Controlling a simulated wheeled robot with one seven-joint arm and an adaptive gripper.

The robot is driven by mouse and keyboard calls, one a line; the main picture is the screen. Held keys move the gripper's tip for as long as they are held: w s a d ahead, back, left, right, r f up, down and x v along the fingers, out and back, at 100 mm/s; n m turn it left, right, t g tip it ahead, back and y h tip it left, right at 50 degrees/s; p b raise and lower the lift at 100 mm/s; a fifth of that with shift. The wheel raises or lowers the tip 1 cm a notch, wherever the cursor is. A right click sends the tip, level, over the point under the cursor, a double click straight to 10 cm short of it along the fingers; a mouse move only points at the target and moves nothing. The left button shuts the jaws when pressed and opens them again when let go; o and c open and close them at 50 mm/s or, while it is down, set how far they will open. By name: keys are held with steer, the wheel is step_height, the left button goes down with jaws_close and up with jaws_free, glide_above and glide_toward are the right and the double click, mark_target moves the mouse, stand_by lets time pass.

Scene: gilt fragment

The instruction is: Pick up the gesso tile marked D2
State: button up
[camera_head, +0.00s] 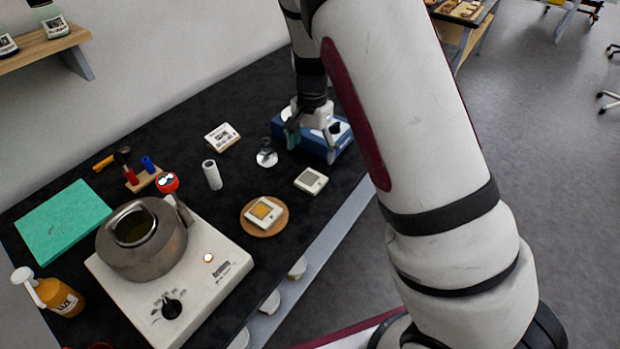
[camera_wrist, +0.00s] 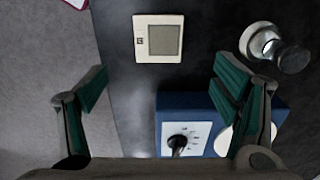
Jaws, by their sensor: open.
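A white tile with a grey square (camera_head: 310,181) lies on the black bench top near its front edge. It also shows at the top of the wrist view (camera_wrist: 159,38), with a small mark at its left side too tiny to read. A second white tile with a gold square (camera_head: 263,212) lies on a round wooden disc. I cannot tell which is marked D2. My gripper (camera_head: 312,143) is open and empty above the blue device, beyond the grey-square tile. In the wrist view its fingers (camera_wrist: 160,82) are wide apart, and that tile lies past the fingertips, between their lines.
A blue device (camera_head: 338,134) with a dial is beneath my gripper. A small metal-and-glass item (camera_head: 266,154), a white card (camera_head: 222,136) and a white cylinder (camera_head: 212,174) stand nearby. A hotplate (camera_head: 225,268) with a metal pot (camera_head: 165,255) is at the left.

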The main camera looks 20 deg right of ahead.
glide_above(311, 180)
steer(key=f, duration=0.4)
steer(key=shift+w+d+f, duration=0.15)
steer(key=shift+w+d, duration=0.05)
steer(key=shift+w, duration=0.05)
steer(key=shift+s+a+f+p, duration=0.1)
steer(key=shift+f+p, duration=0.2)
steer(key=shift+f, duration=1.05)
steer(key=shift+s+a+f+p, duration=0.1)
steer(key=shift+f+p, duration=0.2)
steer(key=shift+f, duration=1)
steer(key=shift+c, duration=0.3)
steer(key=shift+d, duration=0.1)
steer(key=c, duration=1.3)
